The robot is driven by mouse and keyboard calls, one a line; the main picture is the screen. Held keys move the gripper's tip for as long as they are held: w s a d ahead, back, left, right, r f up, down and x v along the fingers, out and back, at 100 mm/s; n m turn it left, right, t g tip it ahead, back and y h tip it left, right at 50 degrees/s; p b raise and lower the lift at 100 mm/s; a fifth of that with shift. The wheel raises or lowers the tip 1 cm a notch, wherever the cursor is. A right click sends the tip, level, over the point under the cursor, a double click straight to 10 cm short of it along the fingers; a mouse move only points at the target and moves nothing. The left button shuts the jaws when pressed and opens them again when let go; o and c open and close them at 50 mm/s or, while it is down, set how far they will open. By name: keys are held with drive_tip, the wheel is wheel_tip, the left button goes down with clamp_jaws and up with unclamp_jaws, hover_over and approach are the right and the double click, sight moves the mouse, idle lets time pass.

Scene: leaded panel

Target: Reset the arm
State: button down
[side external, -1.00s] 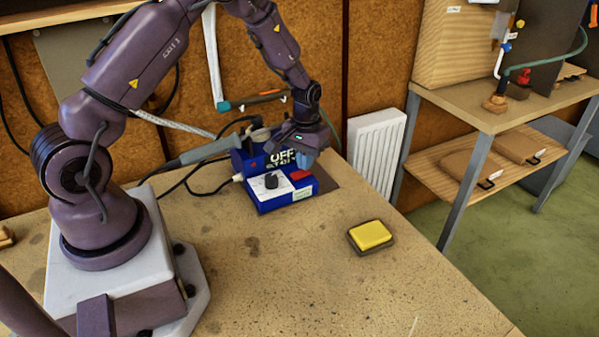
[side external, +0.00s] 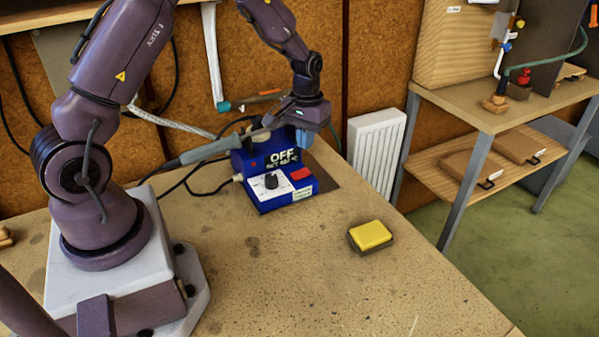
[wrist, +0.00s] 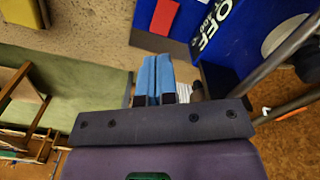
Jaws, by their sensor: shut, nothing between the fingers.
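My gripper (side external: 305,138) is above and just behind the blue soldering station (side external: 272,198), with its blue fingers pointing down. In the wrist view the two blue fingers (wrist: 156,78) lie side by side, shut with nothing between them. The station's display reads OFF, and its front has a black knob (side external: 271,181) and a red switch (side external: 301,174). The red switch also shows in the wrist view (wrist: 164,16), beyond the fingertips.
A soldering iron with a grey handle (side external: 205,150) rests at the station's left, with a dark cable. A yellow sponge (side external: 370,235) sits in a dark tray at right. The front middle of the bench (side external: 290,285) is clear. A white radiator (side external: 374,157) stands behind the bench.

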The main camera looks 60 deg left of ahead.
drive_tip(key=s, duration=0.1)
drive_tip(key=s+d+g, duration=0.1)
drive_tip(key=shift+s+f+m, duration=0.1)
drive_tip(key=shift+s+m, duration=0.2)
drive_tip(key=shift+s, duration=0.05)
drive_tip(key=s+d+r+m+t, duration=0.2)
drive_tip(key=s+d+r, duration=0.4)
drive_tip(key=s+r, duration=0.3)
drive_tip(key=s+d+r+m+t, duration=0.3)
drive_tip(key=s+d+r, duration=0.4)
drive_tip(key=r, duration=0.7)
drive_tip(key=shift+s+t, duration=0.8)
drive_tip(key=shift+s, duration=0.35)
